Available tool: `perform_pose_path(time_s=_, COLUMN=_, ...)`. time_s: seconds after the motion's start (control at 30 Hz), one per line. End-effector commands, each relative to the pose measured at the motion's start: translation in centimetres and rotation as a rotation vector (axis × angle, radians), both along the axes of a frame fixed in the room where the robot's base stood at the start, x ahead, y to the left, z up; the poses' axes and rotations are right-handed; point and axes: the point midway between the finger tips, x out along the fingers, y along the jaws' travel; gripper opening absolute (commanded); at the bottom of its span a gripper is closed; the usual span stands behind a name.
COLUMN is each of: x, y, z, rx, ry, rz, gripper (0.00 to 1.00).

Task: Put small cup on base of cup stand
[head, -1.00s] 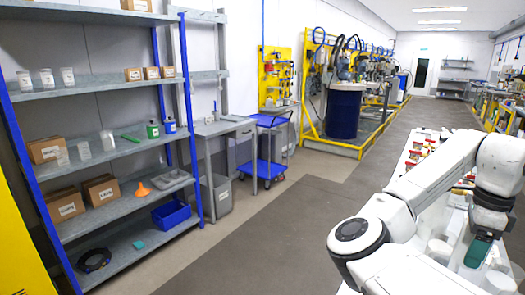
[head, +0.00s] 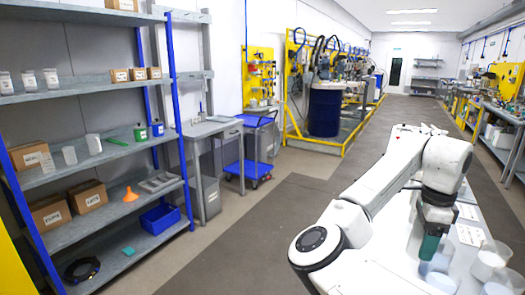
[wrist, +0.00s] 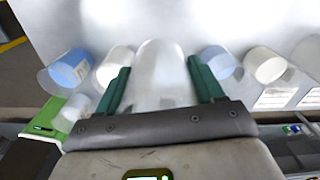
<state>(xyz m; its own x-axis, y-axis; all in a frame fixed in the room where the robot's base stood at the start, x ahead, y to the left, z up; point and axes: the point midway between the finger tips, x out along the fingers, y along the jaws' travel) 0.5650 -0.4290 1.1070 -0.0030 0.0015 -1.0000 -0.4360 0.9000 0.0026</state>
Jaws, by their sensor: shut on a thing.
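In the wrist view my gripper (wrist: 159,66) has its two green fingers on either side of a clear, frosted cup (wrist: 160,85) and is shut on it. The cup's size against the others is hard to judge. In the head view my gripper (head: 431,246) is low at the right, above a white table; the held cup cannot be told apart there from the cups close by. I cannot make out a cup stand or its base in either view.
Close around the gripper stand a cup with blue contents (wrist: 70,68), white-filled cups (wrist: 265,66) and a green device (wrist: 42,124). In the head view more clear cups (head: 490,262) stand at the right. Shelves (head: 100,160) are at the left; open floor lies between.

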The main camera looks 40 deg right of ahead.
Motion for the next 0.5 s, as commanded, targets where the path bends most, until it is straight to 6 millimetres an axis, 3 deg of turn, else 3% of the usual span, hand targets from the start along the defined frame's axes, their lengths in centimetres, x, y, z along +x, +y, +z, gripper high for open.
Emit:
perform_pose_path(time_s=0.27, x=4.9, y=3.2, z=-3.3, rx=0.005, ry=0.005, rz=0.265, gripper=0.34)
perform_pose_path(time_s=0.37, x=7.3, y=5.2, z=-5.0, rx=0.008, ry=0.006, rz=0.408, gripper=0.34)
perform_pose_path(time_s=0.5, x=11.3, y=9.3, z=-8.3, rx=0.012, ry=0.007, rz=0.678, gripper=0.34)
